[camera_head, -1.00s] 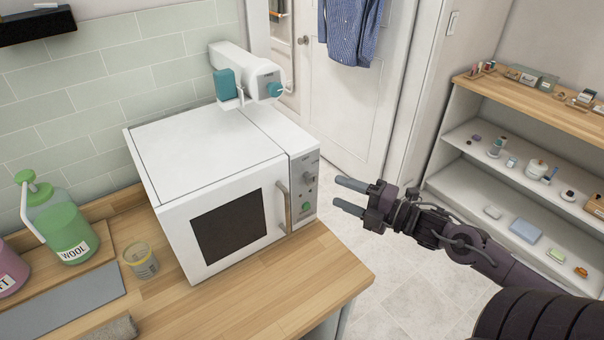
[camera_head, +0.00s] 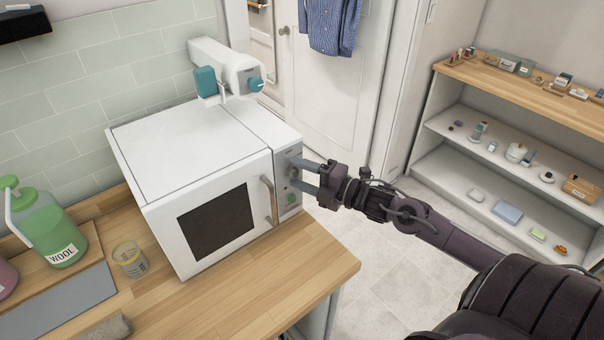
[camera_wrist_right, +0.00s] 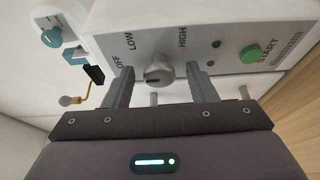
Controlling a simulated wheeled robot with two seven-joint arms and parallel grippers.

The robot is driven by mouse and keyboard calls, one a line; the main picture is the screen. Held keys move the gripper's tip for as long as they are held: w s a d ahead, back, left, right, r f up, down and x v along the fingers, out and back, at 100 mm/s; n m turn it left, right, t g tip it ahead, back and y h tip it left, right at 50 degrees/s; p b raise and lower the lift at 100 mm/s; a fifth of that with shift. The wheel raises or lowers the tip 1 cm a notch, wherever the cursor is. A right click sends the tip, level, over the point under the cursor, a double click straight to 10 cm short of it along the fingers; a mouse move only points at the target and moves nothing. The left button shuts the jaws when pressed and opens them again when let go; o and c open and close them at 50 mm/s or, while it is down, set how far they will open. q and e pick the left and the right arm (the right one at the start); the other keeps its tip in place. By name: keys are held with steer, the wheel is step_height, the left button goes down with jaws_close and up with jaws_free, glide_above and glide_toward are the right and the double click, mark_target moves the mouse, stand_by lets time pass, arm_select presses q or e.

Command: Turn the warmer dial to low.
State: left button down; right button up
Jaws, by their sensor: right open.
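The warmer (camera_head: 185,150) is a white box with a dark window and a bar handle, on the wooden counter. Its grey dial (camera_wrist_right: 158,73) shows in the right wrist view, below the labels OFF, LOW and HIGH on the panel; I cannot tell which label it points to. A green START button (camera_wrist_right: 252,54) sits to its right and also shows in the head view (camera_head: 292,199). My right gripper (camera_head: 299,176) is open at the panel, one finger on each side of the dial; contact cannot be told. In the head view the fingers partly hide the dial. My left gripper is not in view.
A white device with teal parts (camera_head: 235,68) stands behind the warmer. A green WOOL bottle (camera_head: 62,240) and a small cup (camera_head: 129,259) are on the counter at left. Shelves (camera_head: 510,140) with small items stand at right. Floor (camera_head: 385,260) shows beyond the counter.

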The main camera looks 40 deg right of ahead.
steer(key=shift+c, duration=0.4)
steer(key=c, duration=0.9)
steer(key=shift+m, duration=0.4)
steer(key=m+t+b, duration=0.1)
steer(key=m+t, duration=0.1)
steer(key=m, duration=0.2)
steer(key=shift+f+m, duration=0.15)
steer(key=shift+m, duration=0.25)
steer(key=m+t, duration=0.1)
steer(key=m, duration=0.2)
steer(key=shift+a+f+m+t+h, duration=0.1)
steer(key=shift+m+t+h, duration=0.35)
steer(key=shift+m, duration=0.75)
steer(key=shift+a+m+t+h, duration=0.1)
steer(key=shift+m+t+h, duration=0.35)
steer(key=shift+m, duration=0.75)
